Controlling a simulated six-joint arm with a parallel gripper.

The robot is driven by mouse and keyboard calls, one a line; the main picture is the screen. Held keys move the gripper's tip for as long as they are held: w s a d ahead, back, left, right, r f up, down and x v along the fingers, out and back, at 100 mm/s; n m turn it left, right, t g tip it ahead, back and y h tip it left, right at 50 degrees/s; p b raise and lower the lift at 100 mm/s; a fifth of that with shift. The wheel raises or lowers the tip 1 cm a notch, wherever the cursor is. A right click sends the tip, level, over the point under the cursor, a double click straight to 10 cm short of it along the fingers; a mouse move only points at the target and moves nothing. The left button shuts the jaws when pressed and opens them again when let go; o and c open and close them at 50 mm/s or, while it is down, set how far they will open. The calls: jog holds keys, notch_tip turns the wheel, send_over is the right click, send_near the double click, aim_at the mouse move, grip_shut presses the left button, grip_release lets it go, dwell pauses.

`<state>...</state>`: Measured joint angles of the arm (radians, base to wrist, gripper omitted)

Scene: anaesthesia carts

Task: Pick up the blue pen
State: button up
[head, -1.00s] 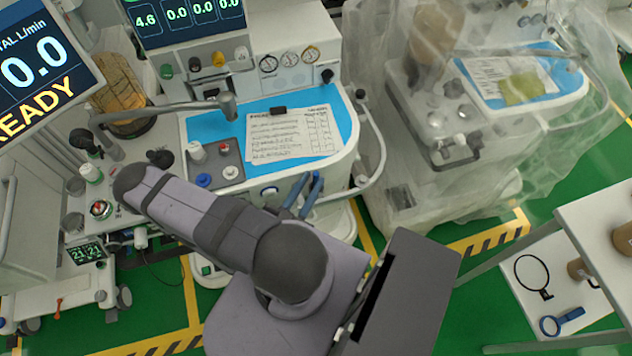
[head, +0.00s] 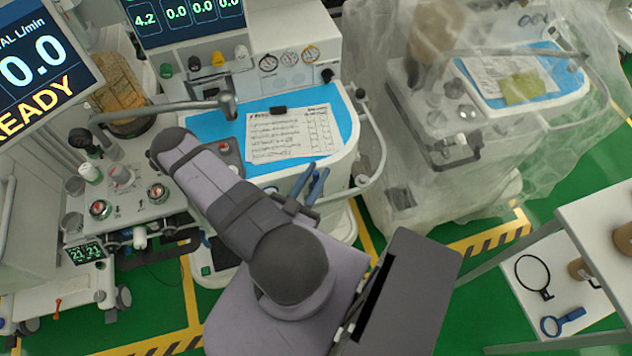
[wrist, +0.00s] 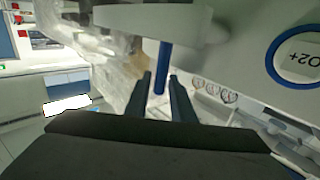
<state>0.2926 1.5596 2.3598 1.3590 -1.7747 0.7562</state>
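A blue rod, which looks like the blue pen (wrist: 161,66), shows upper centre in the wrist view, reaching down from a pale part of the cart. My gripper (wrist: 160,77) has its two dark fingers apart, with the rod's lower end in line with the gap between them. I cannot tell whether the rod is between the fingers or beyond them, and no touch shows. In the head view my gripper (head: 318,168) is at the front edge of the middle cart, its fingers slightly apart. I cannot make out the pen there.
The middle cart's blue worktop (head: 213,125) holds a printed sheet (head: 292,135). A curved white rail (head: 376,150) runs close to the right of my gripper. A plastic-covered cart (head: 480,110) stands further right. In the wrist view a blue ring (wrist: 271,62) marked O2+ is on the right.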

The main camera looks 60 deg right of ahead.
aim_at(323, 164)
jog(key=shift+s+d+f, duration=0.1)
jog(key=shift+d+f, duration=0.1)
jog(key=shift+d, duration=0.85)
jog(key=shift+d+r, duration=0.1)
jog(key=shift+d, duration=0.85)
grip_shut()
